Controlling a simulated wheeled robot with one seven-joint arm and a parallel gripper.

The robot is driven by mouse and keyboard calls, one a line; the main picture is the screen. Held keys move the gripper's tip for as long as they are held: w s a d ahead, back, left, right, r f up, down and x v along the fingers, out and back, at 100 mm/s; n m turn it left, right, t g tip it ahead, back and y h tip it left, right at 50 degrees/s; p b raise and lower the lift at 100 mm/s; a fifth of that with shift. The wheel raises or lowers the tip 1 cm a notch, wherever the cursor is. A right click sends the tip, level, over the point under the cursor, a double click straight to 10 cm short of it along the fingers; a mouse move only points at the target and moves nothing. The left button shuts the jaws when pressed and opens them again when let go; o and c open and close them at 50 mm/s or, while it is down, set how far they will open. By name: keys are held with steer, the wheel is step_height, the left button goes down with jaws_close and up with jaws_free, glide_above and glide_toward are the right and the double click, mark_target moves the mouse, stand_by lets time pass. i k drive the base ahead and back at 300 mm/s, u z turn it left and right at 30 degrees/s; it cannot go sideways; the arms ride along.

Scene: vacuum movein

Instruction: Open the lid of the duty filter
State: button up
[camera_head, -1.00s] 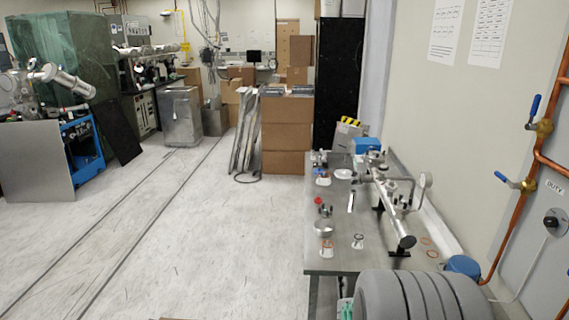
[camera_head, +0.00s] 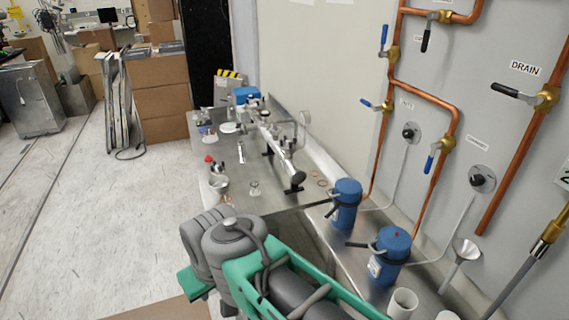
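Two blue canister filters stand on the metal bench along the right wall. The left one, the duty filter (camera_head: 345,212), has a white pipe running from it up to a wall knob (camera_head: 410,131) under a small label that read DUTY in the earlier frame. A dark handle sticks out to the left from near its top. Its blue lid (camera_head: 348,186) appears closed on top. The second filter (camera_head: 388,262) stands nearer and to the right, with a red dot on top and a similar dark handle. I cannot make out my gripper in this view.
Grey and green parts of what seems my own arm fill the lower middle. The metal bench (camera_head: 213,182) carries a steel tube assembly (camera_head: 283,165) and small fittings. Copper pipes (camera_head: 428,98) with blue- and black-handled valves line the wall. Floor (camera_head: 80,230) to the left is clear.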

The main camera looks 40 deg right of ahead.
mark_target(347, 190)
steer(key=z, duration=1.6)
steer(key=k, duration=1.2)
steer(key=u, duration=0.95)
steer(key=i, duration=1.9)
steer(key=z, duration=0.65)
